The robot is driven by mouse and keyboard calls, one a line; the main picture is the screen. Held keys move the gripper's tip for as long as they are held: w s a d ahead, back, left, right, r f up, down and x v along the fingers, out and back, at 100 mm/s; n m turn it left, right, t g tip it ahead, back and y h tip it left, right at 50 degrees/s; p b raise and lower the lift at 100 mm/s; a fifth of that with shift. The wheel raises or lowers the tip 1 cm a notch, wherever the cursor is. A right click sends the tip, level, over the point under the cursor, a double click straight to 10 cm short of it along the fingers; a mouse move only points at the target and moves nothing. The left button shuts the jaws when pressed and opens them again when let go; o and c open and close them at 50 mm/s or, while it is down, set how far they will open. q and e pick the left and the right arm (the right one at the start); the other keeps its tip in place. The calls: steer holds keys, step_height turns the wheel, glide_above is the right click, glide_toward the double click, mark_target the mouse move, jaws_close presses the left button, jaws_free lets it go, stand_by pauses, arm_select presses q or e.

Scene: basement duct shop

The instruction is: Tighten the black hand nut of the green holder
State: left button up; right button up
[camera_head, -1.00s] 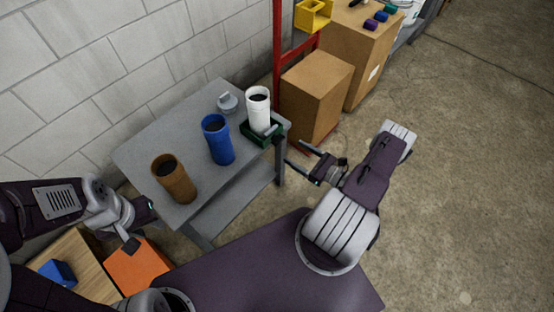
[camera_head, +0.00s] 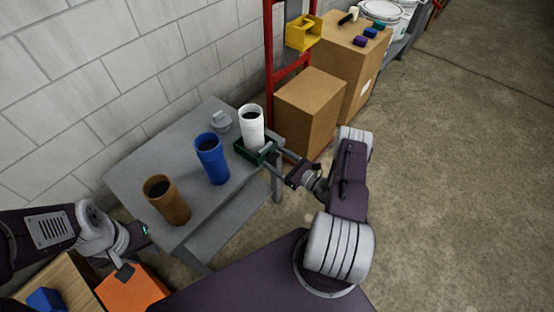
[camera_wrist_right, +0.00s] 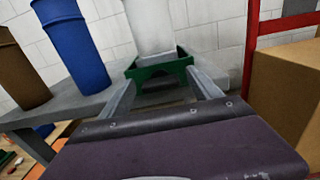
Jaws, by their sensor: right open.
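The green holder (camera_head: 243,151) sits at the right end of the grey table with a white cylinder (camera_head: 252,127) standing upright in it. The holder also shows in the right wrist view (camera_wrist_right: 150,72). My right gripper (camera_head: 272,157) is open at the holder's near right side. In the right wrist view its two fingers (camera_wrist_right: 163,88) reach toward the holder, one on each side; contact is unclear. My left gripper (camera_head: 137,249) is open and empty left of the table's front.
A blue cylinder (camera_head: 211,160) and a brown cylinder (camera_head: 167,201) stand on the grey table (camera_head: 140,165), with a small grey part (camera_head: 221,122) behind. A red frame (camera_head: 270,65) and cardboard box (camera_head: 310,112) stand close right of the table. Open floor lies further right.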

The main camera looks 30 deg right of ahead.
steer(key=c, duration=1.4)
steer(key=m, duration=0.4)
steer(key=shift+b, duration=0.35)
steer(key=shift+w+d+f+m+b, duration=0.15)
steer(key=shift+m+b, duration=0.35)
steer(key=shift+m, duration=2.95)
steer(key=shift+s+d+f+m+b, duration=0.1)
steer(key=shift+m+b, duration=0.35)
steer(key=shift+m, duration=3)
